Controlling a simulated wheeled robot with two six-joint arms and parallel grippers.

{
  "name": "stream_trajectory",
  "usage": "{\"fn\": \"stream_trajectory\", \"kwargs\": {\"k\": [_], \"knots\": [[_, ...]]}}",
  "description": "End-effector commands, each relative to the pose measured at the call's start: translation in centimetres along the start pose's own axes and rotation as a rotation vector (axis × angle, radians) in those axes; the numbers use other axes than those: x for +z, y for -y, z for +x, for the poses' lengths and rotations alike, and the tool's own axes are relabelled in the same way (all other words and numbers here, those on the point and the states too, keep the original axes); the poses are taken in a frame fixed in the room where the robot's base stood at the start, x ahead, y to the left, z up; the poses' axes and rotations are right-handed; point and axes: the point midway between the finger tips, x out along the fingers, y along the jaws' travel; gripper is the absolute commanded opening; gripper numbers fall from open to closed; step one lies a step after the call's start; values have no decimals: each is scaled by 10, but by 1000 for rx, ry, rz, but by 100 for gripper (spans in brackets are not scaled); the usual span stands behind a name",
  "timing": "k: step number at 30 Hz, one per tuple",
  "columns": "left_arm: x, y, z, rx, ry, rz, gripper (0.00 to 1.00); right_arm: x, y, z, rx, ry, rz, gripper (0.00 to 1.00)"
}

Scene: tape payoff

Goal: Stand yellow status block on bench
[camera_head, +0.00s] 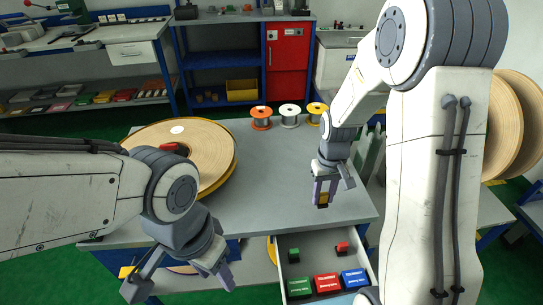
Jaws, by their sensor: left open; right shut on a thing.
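The yellow status block (323,198) shows as a small yellow-orange piece with a dark lower end. My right gripper (322,194) is shut on it over the right part of the grey bench (275,165). The fingers hide part of the block, and I cannot tell whether its lower end touches the bench top. My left gripper (180,283) is open and empty, low in front of the bench's front edge, left of the open drawer.
A large tape roll (222,150) lies on the bench's left. Three spools, orange (261,118), white (289,116) and yellow (316,113), stand along the back. An open drawer (309,240) below the front edge holds green and red blocks and several small boxes. The bench's middle is clear.

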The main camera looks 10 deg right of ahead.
Motion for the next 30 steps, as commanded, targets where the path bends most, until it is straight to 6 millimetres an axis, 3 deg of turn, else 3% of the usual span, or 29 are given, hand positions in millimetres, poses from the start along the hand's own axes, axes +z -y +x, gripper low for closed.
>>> {"fn": "stream_trajectory", "kwargs": {"k": [1, 6, 9, 13, 17, 30], "knots": [[-1, -1, -12, 0, 0, 0, 50, 2, -25, -17, 1, -3, 22, 0], [-2, -2, -31, 0, 0, 0, 50, 22, -99, -51, 1, -3, 42, 0], [-2, -3, -38, 0, 0, 0, 50, 37, -133, -67, 1, -3, 51, 0], [-3, -3, -43, 0, 0, 0, 50, 52, -158, -77, -1, 0, 53, 0], [-3, -3, -44, 0, 0, 0, 50, 48, -160, -73, -2, 1, 47, 0], [-3, -4, -47, 0, 0, 0, 50, -29, -106, -17, -1, 1, 42, 0]]}}
